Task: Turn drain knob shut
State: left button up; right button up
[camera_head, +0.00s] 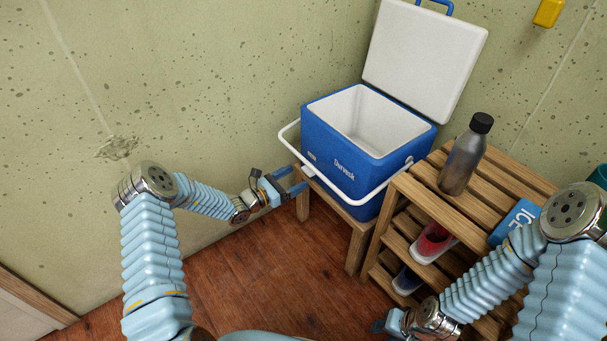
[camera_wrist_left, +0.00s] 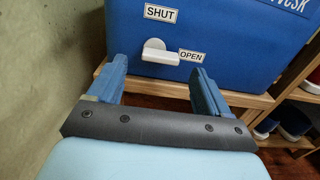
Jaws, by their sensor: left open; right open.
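The blue cooler (camera_head: 345,150) stands on a low wooden stand, with its white lid open. The left wrist view shows its blue wall (camera_wrist_left: 225,30) with a white drain knob (camera_wrist_left: 155,50). The knob's lever points right, toward the OPEN label (camera_wrist_left: 191,56); the SHUT label (camera_wrist_left: 160,13) is above the knob. My left gripper (camera_head: 295,187) is open and empty, its fingers pointing at the cooler's side. In the left wrist view the knob appears between the fingertips (camera_wrist_left: 158,72), apart from both. My right gripper (camera_head: 383,325) is open at the bottom, partly hidden by its arm.
The cooler's white carry handle (camera_head: 345,203) hangs across its front, close to my left gripper. A slatted wooden shelf (camera_head: 415,187) at right holds a grey bottle (camera_head: 464,158) and a blue ICE pack (camera_head: 513,222). The speckled wall (camera_head: 220,80) is behind; the floor (camera_head: 260,270) below is clear.

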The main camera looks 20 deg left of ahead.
aim_at(305, 173)
pick_arm(q)
jog(key=shift+x, duration=2.2)
jog(key=shift+s, duration=0.1)
jog(key=c, duration=1)
jog(key=shift+c, duration=0.2)
